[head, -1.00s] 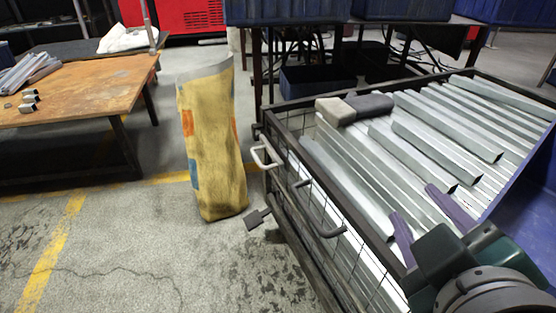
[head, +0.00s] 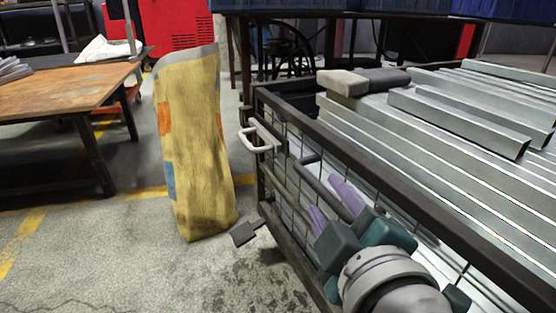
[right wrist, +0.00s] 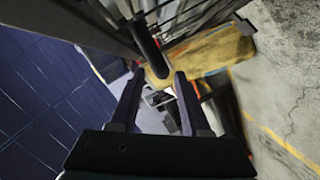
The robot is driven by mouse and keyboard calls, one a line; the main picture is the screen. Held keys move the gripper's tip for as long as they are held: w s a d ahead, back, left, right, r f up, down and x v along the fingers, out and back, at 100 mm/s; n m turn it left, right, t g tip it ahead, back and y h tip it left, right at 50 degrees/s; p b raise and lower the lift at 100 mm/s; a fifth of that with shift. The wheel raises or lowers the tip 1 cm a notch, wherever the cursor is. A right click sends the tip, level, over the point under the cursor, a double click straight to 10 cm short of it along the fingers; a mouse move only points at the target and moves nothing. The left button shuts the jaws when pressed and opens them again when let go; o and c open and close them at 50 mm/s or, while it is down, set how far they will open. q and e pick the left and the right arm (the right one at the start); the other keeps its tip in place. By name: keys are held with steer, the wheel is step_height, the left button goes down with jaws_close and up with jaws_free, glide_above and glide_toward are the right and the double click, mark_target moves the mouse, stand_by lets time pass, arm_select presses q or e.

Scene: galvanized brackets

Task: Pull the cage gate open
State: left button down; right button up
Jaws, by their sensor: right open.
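The cage (head: 420,205) is a dark metal frame with wire mesh, filled with long galvanized profiles. Its mesh side, the gate (head: 290,165), faces left and looks closed. A dark bar handle (head: 322,184) stands out from it, and a pale looped handle (head: 258,139) sits near the far corner. My right gripper (head: 328,199), with purple fingers, is at the near end of the dark handle. In the right wrist view, the dark handle (right wrist: 147,45) reaches to between the open fingertips (right wrist: 156,80). I cannot tell whether they touch it. My left gripper is out of view.
A yellow patched sack (head: 197,140) stands on the floor left of the cage. A wooden table (head: 65,90) is at the far left. A grey block (head: 345,82) lies on the profiles. The floor between sack and cage is narrow; the front left is clear.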

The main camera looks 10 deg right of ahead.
mark_target(325, 197)
steer(key=b+x, duration=0.1)
steer(key=x, duration=0.3)
jaws_close()
stand_by(0.4)
steer(key=shift+f, duration=0.1)
stand_by(0.9)
